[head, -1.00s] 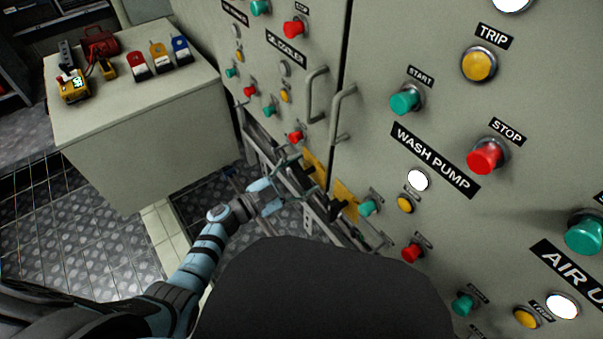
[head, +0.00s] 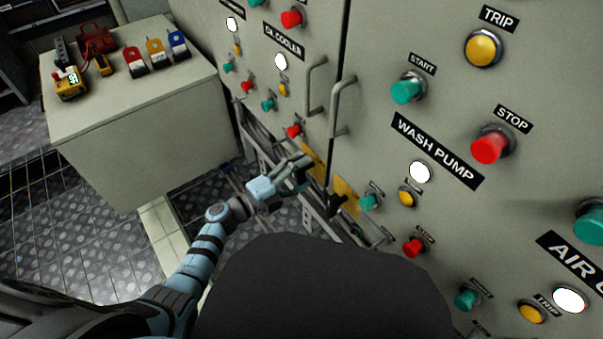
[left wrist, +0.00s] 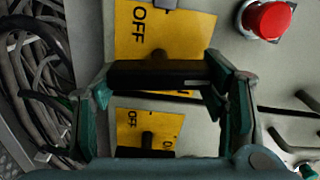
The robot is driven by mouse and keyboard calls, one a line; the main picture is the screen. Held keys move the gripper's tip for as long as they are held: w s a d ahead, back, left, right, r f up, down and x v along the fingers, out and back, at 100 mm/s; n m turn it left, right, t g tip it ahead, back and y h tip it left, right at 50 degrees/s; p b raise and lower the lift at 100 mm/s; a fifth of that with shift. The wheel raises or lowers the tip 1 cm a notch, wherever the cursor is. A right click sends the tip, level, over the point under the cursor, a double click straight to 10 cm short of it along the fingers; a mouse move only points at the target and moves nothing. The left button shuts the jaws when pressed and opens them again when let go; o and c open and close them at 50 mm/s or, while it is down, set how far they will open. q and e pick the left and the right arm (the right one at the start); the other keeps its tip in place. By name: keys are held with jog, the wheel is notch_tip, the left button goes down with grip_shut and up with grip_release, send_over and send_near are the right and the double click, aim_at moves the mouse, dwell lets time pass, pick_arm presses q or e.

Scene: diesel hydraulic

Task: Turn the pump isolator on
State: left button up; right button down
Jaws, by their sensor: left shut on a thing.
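Two yellow isolator plates sit low on the grey cabinet, the farther plate (head: 313,158) and the nearer plate (head: 346,192). My left gripper (head: 300,176) is at the farther one, shut on its black isolator handle (left wrist: 155,75). In the left wrist view this handle lies crosswise between the fingers, below the word OFF on its plate (left wrist: 160,35). Part of that plate's lettering is hidden. The nearer isolator's black handle (head: 336,206) is free, and it also shows in the left wrist view (left wrist: 147,140). My right gripper is not in view.
A red button (left wrist: 268,20) is close beside the gripper. Metal door handles (head: 316,85) stick out above. Cables (left wrist: 35,80) run beside the plates. A grey bench (head: 140,120) with a yellow meter (head: 70,85) and padlocks stands at the left, with open floor in front.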

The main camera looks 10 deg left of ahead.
pick_arm(q)
jog(key=shift+f+m, duration=0.1)
jog(key=shift+m, duration=0.8)
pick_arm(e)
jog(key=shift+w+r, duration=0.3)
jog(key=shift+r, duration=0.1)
pick_arm(q)
jog(key=o, duration=1.2)
jog(key=shift+c, duration=0.2)
jog(key=shift+s+a, duration=0.2)
jog(key=shift+s, duration=0.05)
jog(key=v, duration=1.1)
jog(key=shift+s, duration=0.2)
jog(key=shift+a, duration=0.1)
